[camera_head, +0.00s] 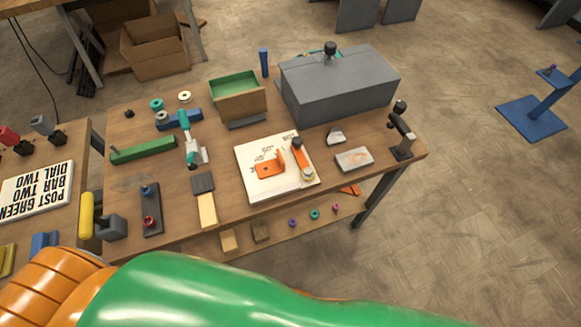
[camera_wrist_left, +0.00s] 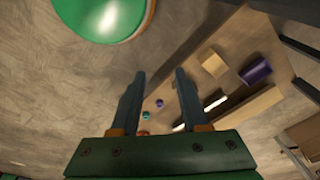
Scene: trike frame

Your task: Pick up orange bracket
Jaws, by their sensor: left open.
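The orange bracket (camera_head: 268,169) lies on a white printed board (camera_head: 256,190) on the wooden workbench in the head view. It has a flat plate and an upright tab. A second orange piece with a dark knob (camera_head: 302,160) stands just right of it. My left gripper (camera_wrist_left: 160,73) shows only in the left wrist view, open with nothing between its fingers. That view shows the floor and small parts on a low shelf; the bracket is not visible there. My right gripper is in neither view.
A grey box (camera_head: 338,85) and a green-lined wooden bin (camera_head: 238,97) stand at the back of the bench. A grey block (camera_head: 354,159) and a dark clamp (camera_head: 402,138) are right of the board. A green bar (camera_head: 143,150) lies at left.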

